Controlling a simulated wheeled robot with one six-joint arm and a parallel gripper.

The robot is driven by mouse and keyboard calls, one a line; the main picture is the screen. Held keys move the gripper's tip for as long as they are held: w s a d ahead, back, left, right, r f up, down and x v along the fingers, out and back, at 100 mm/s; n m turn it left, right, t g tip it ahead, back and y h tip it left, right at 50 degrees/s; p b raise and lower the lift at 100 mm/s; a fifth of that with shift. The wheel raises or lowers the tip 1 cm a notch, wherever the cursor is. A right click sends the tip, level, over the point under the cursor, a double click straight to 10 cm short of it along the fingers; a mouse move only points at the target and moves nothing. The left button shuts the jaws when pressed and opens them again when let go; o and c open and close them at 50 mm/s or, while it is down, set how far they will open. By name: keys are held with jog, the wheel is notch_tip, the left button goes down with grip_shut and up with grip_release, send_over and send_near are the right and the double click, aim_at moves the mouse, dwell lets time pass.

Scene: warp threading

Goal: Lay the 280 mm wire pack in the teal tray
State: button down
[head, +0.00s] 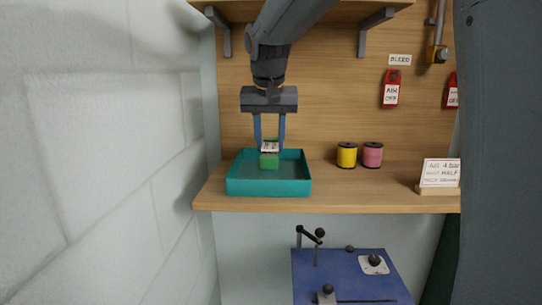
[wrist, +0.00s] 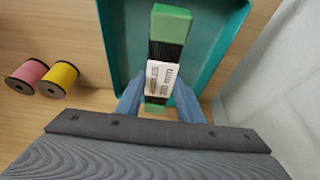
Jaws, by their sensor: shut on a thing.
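The teal tray (head: 268,187) sits on the wooden shelf at the left. My gripper (head: 269,145) points down over the tray, its two blue fingers on either side of the wire pack (head: 269,160). In the wrist view the wire pack (wrist: 171,32) shows green ends, dark wires and a white printed label. My gripper (wrist: 157,100) is shut on it near the label. The label is too small to read. The tray (wrist: 113,45) lies below the pack in the wrist view. Whether the pack touches the tray floor cannot be told.
A yellow spool (head: 346,155) and a pink spool (head: 372,155) stand right of the tray on the shelf (head: 330,200). A sign card (head: 440,174) stands farther right. A grey wall (head: 110,150) is close on the left. A blue bench (head: 340,275) stands below.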

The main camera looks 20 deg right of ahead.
aim_at(270, 148)
notch_tip(270, 148, down, 4)
jog(key=shift+f+p, duration=0.2)
jog(key=shift+p, duration=0.4)
jog(key=shift+w+f, duration=0.2)
jog(key=shift+f, duration=0.1)
jog(key=shift+f, duration=0.15)
jog(key=c, duration=1.2)
grip_release()
jog(key=shift+s+r, duration=0.1)
jog(key=shift+r, duration=0.25)
jog(key=b+v, duration=0.1)
jog(key=v, duration=1)
jog(key=shift+s+r, duration=0.15)
